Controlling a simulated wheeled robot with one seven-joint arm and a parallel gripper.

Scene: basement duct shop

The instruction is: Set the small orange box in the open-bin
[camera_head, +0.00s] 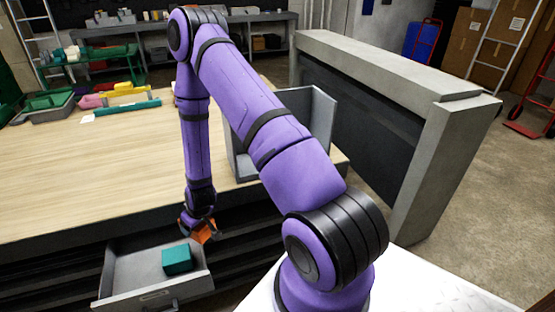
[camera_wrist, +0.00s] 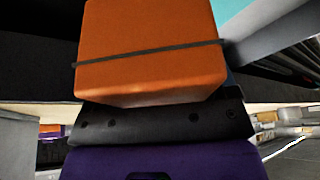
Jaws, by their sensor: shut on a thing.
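The small orange box (camera_head: 204,234) is held in my gripper (camera_head: 194,226) at the table's front edge, above the back part of an open drawer. In the wrist view the orange box (camera_wrist: 150,75) fills the upper middle, with a thin dark band across it. My gripper is shut on it; the fingertips are mostly hidden. A grey bin with raised walls (camera_head: 322,116), likely the open-bin, stands at the right end of the table. My arm hides its middle, so I cannot see its inside fully.
The open grey drawer (camera_head: 128,284) juts out below the tabletop and holds a teal box (camera_head: 177,260). The wooden tabletop (camera_head: 90,165) is clear in the middle. Trays and coloured items lie at its far left. A grey partition (camera_head: 440,165) stands right of the table.

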